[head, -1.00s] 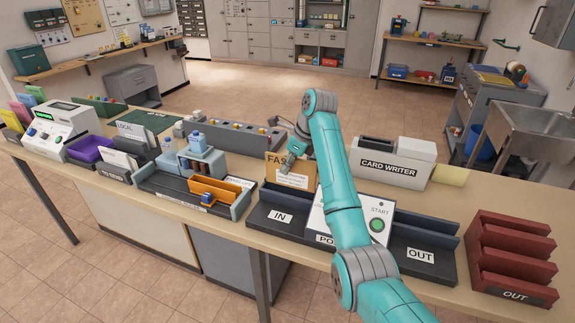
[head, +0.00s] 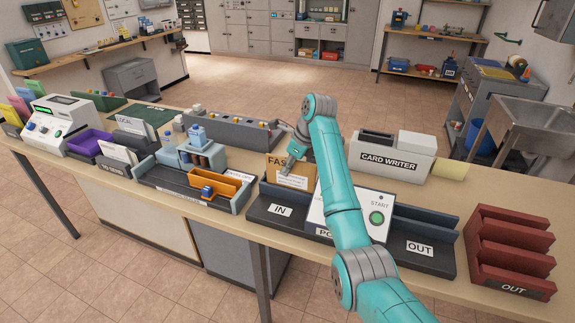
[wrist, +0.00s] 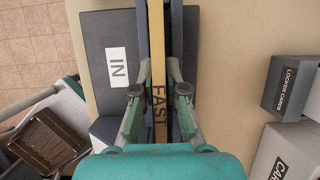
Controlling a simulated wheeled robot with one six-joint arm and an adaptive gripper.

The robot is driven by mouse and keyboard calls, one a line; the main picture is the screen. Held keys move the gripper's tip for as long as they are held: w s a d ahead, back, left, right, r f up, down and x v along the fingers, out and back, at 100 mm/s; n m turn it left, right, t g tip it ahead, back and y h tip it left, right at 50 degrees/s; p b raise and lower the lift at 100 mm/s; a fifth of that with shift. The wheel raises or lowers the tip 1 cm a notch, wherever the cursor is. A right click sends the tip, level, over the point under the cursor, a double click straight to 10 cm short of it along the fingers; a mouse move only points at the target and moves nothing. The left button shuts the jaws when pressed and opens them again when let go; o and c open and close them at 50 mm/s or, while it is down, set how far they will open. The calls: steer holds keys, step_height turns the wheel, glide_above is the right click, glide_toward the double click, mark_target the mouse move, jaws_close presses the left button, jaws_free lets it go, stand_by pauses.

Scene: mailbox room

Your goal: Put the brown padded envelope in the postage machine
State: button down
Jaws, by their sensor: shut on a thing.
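The brown padded envelope (head: 284,171), marked FAST, stands upright at the IN side of the postage machine (head: 341,210). In the wrist view the envelope (wrist: 158,60) is seen edge-on, lying along the slot between the dark walls beside the IN plate (wrist: 110,45). My gripper (wrist: 160,88) is shut on it, one finger on each side. In the head view my gripper (head: 294,155) is at the envelope's upper right edge. Whether the envelope's lower edge rests on the slot floor is hidden.
The machine's green START button (head: 376,218) and OUT tray (head: 419,249) are to the right. A red OUT rack (head: 509,252) stands at the right end. The card writer (head: 393,157) stands behind the machine. An orange tray (head: 222,187) is left of the IN side.

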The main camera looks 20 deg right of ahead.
steer(key=shift+f, duration=0.15)
steer(key=shift+f, duration=1.3)
steer(key=c, duration=1.1)
jaws_free()
steer(key=shift+c, duration=0.2)
steer(key=shift+r, duration=0.1)
steer(key=shift+r, duration=3.4)
